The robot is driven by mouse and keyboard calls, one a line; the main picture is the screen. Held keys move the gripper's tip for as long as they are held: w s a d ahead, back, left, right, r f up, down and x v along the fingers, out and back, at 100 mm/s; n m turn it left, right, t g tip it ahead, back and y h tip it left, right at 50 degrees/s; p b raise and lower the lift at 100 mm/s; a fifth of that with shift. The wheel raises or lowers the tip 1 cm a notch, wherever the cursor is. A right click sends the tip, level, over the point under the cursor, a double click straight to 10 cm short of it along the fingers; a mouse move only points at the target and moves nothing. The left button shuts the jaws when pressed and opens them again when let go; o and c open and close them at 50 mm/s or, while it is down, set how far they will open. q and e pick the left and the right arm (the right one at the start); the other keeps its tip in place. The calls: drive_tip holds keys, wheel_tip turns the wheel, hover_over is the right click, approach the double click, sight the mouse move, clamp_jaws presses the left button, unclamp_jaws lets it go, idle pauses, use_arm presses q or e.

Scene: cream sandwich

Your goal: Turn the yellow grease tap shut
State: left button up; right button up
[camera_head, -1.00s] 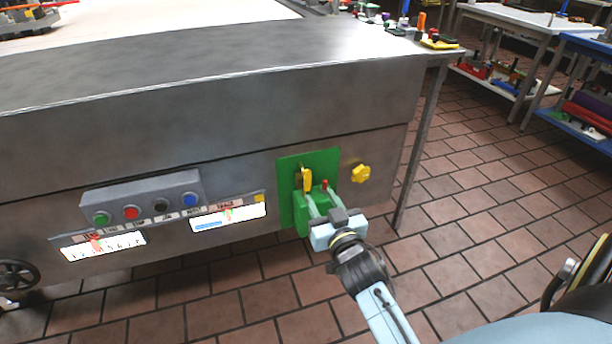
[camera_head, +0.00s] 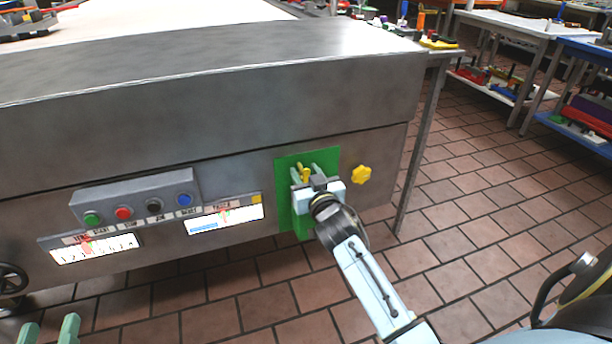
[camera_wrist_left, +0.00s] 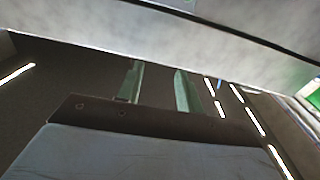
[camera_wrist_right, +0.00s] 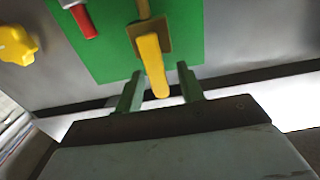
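The yellow grease tap (camera_head: 306,174) is a lever on the green panel (camera_head: 290,164) at the front of the steel machine. In the right wrist view the yellow lever (camera_wrist_right: 152,62) runs from a brownish square base to between the fingers. My right gripper (camera_head: 308,171) is open around the lever, with a gap visible on both sides in the right wrist view (camera_wrist_right: 158,88). A red-handled lever (camera_wrist_right: 84,22) sits beside it. My left gripper (camera_head: 48,331) is open and empty at the bottom left, and its fingers show in the left wrist view (camera_wrist_left: 158,85).
A yellow star-shaped knob (camera_head: 361,175) is right of the green panel. A button box (camera_head: 135,200) and two lit displays (camera_head: 225,218) are to the left. The tiled floor (camera_head: 480,220) on the right is clear.

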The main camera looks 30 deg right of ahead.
clamp_jaws()
idle(0.3)
